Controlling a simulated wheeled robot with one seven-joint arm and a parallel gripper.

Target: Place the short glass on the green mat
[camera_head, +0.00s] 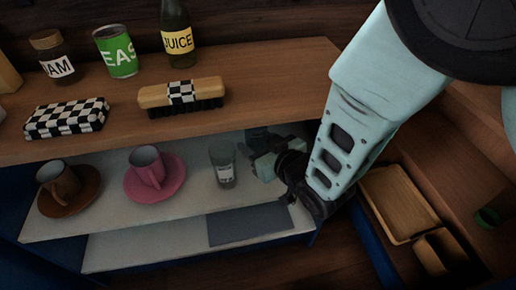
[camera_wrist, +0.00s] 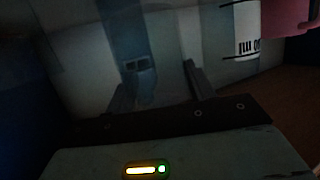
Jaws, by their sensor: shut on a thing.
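My gripper (camera_head: 264,163) reaches in from the right over the white upper shelf of the cabinet. In the wrist view its fingers (camera_wrist: 158,75) are around a dim, bluish see-through glass (camera_wrist: 160,40). In the head view this glass (camera_head: 257,137) is mostly hidden by my gripper. I cannot tell whether its base touches the shelf. A second clear glass (camera_head: 222,164) with a white label stands upright to the left; its label (camera_wrist: 248,32) shows in the wrist view. A flat grey-blue mat (camera_head: 250,224) lies on the lower shelf; no clearly green mat shows.
A pink cup and saucer (camera_head: 152,177) and a brown cup and saucer (camera_head: 67,187) stand left of the glasses. The wooden counter (camera_head: 215,110) overhangs the shelf, with a brush (camera_head: 182,96), bottle and cans. A wooden tray (camera_head: 400,203) lies at right.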

